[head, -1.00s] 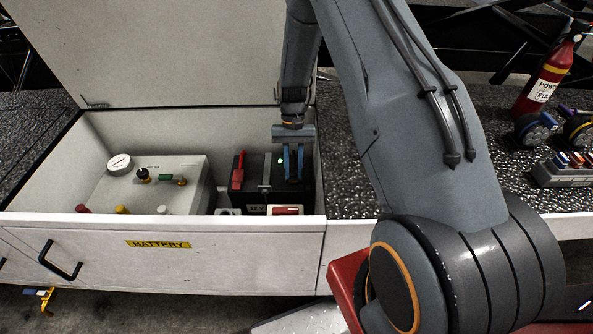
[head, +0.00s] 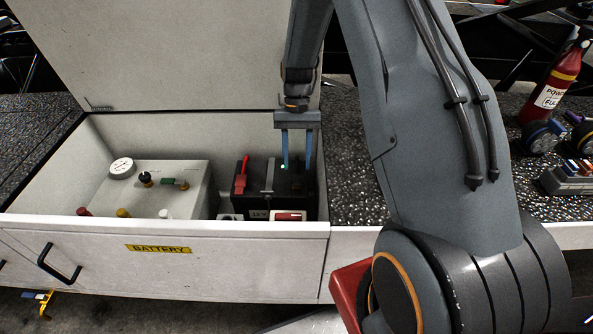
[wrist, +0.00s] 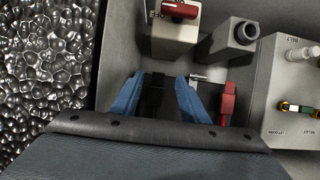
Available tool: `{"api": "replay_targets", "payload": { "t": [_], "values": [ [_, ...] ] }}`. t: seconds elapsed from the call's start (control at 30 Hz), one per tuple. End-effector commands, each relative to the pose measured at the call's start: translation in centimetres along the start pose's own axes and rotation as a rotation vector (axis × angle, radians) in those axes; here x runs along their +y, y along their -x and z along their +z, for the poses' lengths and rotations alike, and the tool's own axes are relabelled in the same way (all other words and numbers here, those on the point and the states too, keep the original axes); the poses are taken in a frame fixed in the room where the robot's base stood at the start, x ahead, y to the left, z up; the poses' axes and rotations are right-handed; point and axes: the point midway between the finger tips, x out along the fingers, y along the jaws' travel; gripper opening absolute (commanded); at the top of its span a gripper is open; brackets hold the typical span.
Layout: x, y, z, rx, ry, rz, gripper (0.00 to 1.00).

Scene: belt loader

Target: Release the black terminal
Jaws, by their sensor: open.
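The black battery (head: 255,208) sits in the open white battery compartment (head: 260,235). My gripper (head: 297,168) is open above its right part, blue fingers pointing down. In the wrist view, the black terminal (wrist: 157,95) shows as a dark upright shape between the parted fingertips of my gripper (wrist: 158,88), with gaps on both sides. In the head view the terminal cannot be told apart from the dark battery. The red terminal clamp (head: 241,175) stands at the battery's left; it also shows in the wrist view (wrist: 229,100).
A white box with knobs and a gauge (head: 160,190) fills the compartment's left. A small white box with a red switch (head: 290,215) is by the front wall. The raised lid (head: 180,50) stands behind.

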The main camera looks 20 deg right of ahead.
Motion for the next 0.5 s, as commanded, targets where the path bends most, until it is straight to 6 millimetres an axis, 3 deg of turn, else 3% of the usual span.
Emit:
{"api": "replay_targets", "payload": {
  "t": [0.2,0.5],
  "values": [
    [0.0,2.2,0.9,0.001,0.000,0.000,0.41],
    [0.0,2.6,1.2,0.000,0.001,0.001,0.41]
  ]
}}
